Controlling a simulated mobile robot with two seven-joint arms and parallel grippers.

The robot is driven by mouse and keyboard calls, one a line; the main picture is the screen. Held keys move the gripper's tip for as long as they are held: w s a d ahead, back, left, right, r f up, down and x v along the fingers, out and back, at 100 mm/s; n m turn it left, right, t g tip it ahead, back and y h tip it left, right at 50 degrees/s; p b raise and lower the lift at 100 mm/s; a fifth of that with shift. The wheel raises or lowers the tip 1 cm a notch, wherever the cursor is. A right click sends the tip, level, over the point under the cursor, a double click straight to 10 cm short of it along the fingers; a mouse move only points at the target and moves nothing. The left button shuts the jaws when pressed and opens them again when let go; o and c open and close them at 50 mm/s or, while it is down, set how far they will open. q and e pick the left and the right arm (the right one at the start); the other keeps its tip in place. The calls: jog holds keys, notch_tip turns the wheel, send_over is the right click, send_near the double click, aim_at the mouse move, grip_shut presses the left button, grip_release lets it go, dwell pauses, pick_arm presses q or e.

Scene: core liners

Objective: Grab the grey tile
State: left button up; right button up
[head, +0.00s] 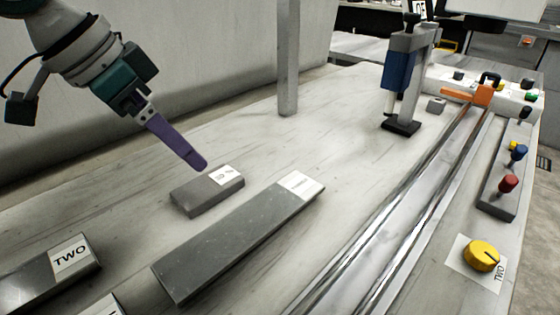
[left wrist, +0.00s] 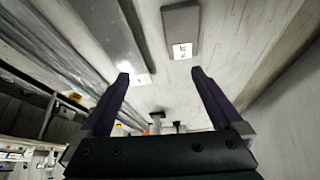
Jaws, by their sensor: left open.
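A short grey tile (head: 198,197) with a white label on its far right end lies flat on the pale bench. My left gripper (head: 195,163), with purple fingers, hangs just above and behind the tile, apart from it. Only one finger shows clearly in the head view. In the left wrist view the gripper (left wrist: 160,75) is open and empty, and the tile (left wrist: 181,18) lies beyond the fingertips near the top edge. The print on its label is too small to read. My right gripper is not in view.
A longer dark grey slab (head: 230,245) with a white label lies right beside the tile. Another block labelled TWO (head: 40,285) is at the lower left. Metal rails (head: 400,225), a blue and grey stand (head: 398,75) and a yellow knob (head: 481,256) are at right. A post (head: 288,60) stands behind.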

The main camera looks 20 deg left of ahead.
pick_arm(q)
jog(key=n+b, duration=0.1)
jog(key=b, duration=0.4)
send_near(208, 184)
jog(key=f, duration=0.1)
jog(key=w, duration=0.1)
jog(key=f, duration=0.1)
jog(key=shift+w+d+f+t, duration=0.2)
jog(key=shift+d+f+t, duration=0.15)
jog(key=shift+t, duration=0.05)
jog(key=x, duration=0.1)
jog(key=b+x, duration=0.1)
jog(key=x, duration=0.1)
jog(key=b+x, duration=0.1)
jog(key=shift+s+f, duration=0.15)
jog(key=shift+f, duration=0.35)
jog(key=shift+d+f, duration=0.15)
jog(key=shift+f, duration=0.15)
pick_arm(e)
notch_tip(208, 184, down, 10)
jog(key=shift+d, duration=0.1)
pick_arm(q)
jog(key=c, duration=1.2)
jog(key=shift+c, duration=0.3)
jog(key=shift+r, duration=0.2)
